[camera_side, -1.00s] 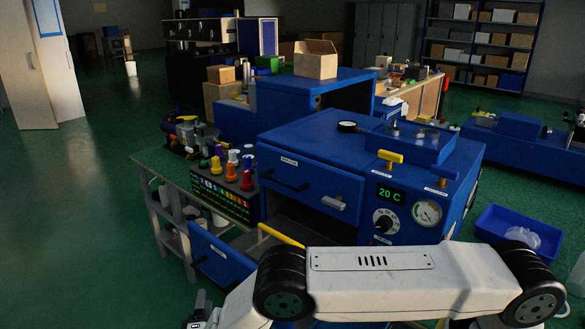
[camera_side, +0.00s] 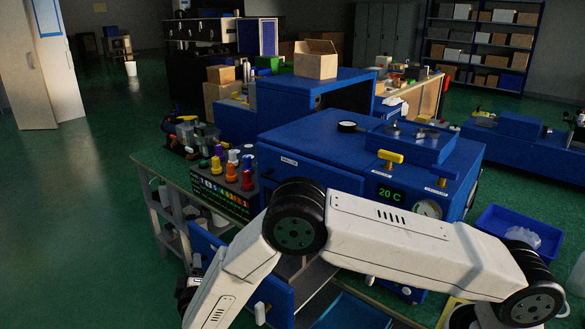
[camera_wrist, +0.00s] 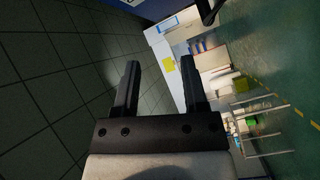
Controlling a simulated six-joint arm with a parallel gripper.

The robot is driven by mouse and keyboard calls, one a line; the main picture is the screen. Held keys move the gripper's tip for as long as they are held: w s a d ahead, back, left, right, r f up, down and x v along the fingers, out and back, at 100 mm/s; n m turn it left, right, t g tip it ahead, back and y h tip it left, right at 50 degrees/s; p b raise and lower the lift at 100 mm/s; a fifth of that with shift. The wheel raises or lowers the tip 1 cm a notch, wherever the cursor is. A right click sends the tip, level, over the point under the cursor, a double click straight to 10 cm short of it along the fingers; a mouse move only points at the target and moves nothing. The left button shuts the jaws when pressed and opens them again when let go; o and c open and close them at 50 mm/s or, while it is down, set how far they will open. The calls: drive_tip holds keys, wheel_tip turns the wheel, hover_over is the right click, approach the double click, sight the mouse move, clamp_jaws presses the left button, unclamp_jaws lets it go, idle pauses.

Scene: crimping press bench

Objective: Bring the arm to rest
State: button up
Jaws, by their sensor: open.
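My gripper (camera_wrist: 161,78) shows in the wrist view with its two dark fingers apart and nothing between them. Beyond the fingers, the wrist view shows dark floor tiles on the left and a white bench or cabinet with a small yellow patch on the right. In the side view, my white arm crosses the lower part of the picture in front of the blue press cabinet (camera_side: 330,135) and bends down at the lower left. The gripper's fingers cannot be made out there.
A blue bin (camera_side: 505,228) with a clear bag sits at the right. The cabinet's display (camera_side: 389,193) reads 20 C. Green floor at the left is clear.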

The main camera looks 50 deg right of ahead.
drive_tip(key=s+d+r+m+g+y, duration=0.1)
drive_tip(key=d+r+m+y, duration=0.45)
drive_tip(key=r+y, duration=0.35)
drive_tip(key=s+d+g, duration=0.3)
drive_tip(key=s, duration=0.6)
drive_tip(key=s+d+f+m+g, duration=0.1)
drive_tip(key=s+d+g, duration=0.3)
drive_tip(key=s, duration=0.5)
drive_tip(key=s+d+g+y, duration=0.1)
drive_tip(key=s+d+g, duration=0.2)
drive_tip(key=s, duration=0.5)
drive_tip(key=shift+s+d+f+g, duration=0.3)
drive_tip(key=shift+s+g, duration=0.1)
drive_tip(key=shift+g, duration=0.1)
drive_tip(key=shift+o, duration=0.2)
drive_tip(key=shift+m, duration=0.25)
